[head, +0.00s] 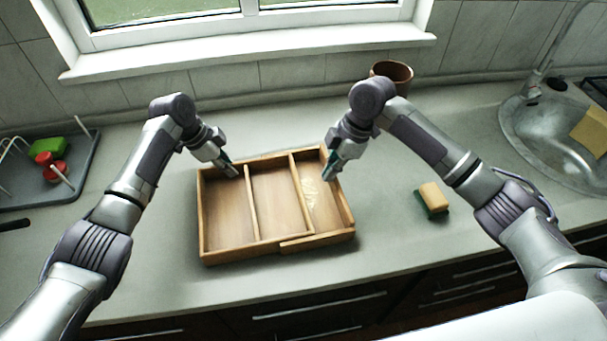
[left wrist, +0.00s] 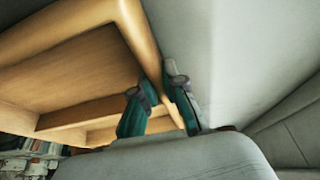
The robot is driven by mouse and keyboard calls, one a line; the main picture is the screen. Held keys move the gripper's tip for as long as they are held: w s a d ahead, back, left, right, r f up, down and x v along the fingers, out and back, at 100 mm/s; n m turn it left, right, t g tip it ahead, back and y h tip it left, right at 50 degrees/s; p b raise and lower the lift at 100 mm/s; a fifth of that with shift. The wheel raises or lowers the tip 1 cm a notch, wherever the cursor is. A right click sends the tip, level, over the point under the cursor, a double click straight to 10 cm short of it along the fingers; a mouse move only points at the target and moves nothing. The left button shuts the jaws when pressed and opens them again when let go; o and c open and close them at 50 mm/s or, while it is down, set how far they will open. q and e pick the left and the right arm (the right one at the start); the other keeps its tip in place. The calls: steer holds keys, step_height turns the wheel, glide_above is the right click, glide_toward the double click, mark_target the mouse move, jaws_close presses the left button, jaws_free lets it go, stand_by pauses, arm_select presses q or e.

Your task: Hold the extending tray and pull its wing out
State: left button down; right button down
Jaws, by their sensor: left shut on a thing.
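The wooden extending tray (head: 203,215) lies on the counter, with its rim also filling the upper left of the left wrist view (left wrist: 133,30). Its wing (head: 318,240) is on the right side, slightly offset from the main body and reaching a little beyond it. My left gripper (head: 230,170) is at the tray's back wall; in the left wrist view its teal fingers (left wrist: 158,108) are shut with the wooden wall between them. My right gripper (head: 330,172) is by the wing's back end, fingers pointing down; its jaw opening cannot be made out.
A sponge (head: 433,197) lies right of the tray. A brown pot (head: 392,72) stands behind my right arm. A dish rack (head: 75,185) with red and green things is at the far left, a sink (head: 545,135) at the right. The counter between tray and sponge is clear.

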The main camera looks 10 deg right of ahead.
steer(key=d, duration=0.4)
steer(key=shift+w+d, duration=0.1)
steer(key=shift+d, duration=0.3)
steer(key=a, duration=0.2)
steer(key=a+r, duration=0.1)
steer(key=shift+a, duration=0.4)
steer(key=v, duration=0.9)
steer(key=shift+d, duration=0.1)
arm_select(q)
steer(key=c, duration=1.3)
jaws_free()
steer(key=shift+d, duration=0.1)
arm_select(e)
steer(key=shift+f, duration=0.1)
